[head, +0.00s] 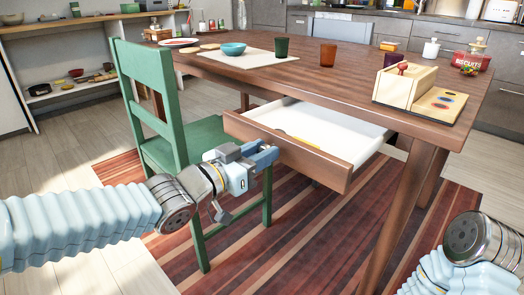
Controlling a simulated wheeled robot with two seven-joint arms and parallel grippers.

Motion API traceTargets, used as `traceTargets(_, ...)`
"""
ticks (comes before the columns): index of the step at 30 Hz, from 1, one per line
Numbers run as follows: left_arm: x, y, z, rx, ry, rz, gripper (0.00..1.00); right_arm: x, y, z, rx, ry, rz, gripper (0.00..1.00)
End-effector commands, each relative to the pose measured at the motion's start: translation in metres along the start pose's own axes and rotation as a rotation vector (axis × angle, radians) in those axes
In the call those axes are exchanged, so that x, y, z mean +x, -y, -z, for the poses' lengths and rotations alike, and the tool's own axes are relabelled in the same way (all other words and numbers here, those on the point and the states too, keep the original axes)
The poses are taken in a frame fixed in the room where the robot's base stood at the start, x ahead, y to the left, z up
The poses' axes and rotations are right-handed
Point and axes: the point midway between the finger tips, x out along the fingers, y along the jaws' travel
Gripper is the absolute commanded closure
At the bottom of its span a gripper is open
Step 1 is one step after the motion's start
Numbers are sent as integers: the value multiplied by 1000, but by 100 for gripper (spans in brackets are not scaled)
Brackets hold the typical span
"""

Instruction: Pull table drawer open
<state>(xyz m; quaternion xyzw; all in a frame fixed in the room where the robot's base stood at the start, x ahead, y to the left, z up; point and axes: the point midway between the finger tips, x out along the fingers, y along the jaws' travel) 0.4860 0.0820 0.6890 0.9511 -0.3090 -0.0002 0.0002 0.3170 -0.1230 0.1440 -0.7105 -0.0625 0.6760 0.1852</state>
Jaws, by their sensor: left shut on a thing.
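The wooden table (330,75) has a drawer (335,171) that stands pulled out toward me, with a brown wooden front and a white inside.
A green chair (148,85) stands left of the drawer, close behind my left arm. The tabletop holds a blue bowl (233,49), cups and a wooden toy box (405,82). A table leg (398,215) stands right of the drawer.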

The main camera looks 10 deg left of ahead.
Motion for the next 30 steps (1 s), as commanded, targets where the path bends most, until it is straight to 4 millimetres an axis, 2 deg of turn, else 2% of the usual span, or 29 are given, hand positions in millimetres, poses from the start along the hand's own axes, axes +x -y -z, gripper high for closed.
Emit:
traceTargets(7, 0, 0, 0, 0, 1, 0, 100, 0, 0, 0, 0, 0, 0, 57)
traceTargets(8, 0, 0, 0, 0, 1, 0, 64, 0, 0, 0, 0, 0, 0, 57)
traceTargets(12, 0, 0, 0, 0, 0, 0, 44, 0, 0, 0, 0, 0, 0, 57)
traceTargets(23, -6, 0, 1, 2, 0, 0, 44, -2, 1, 0, 0, 0, 0, 57)
traceTargets(26, -20, 1, 3, 2, -1, 2, 44, -6, 2, 0, 0, 1, 0, 57)
traceTargets(30, -53, 0, 5, 1, -3, 3, 44, -16, 6, 0, -1, 3, 0, 57)
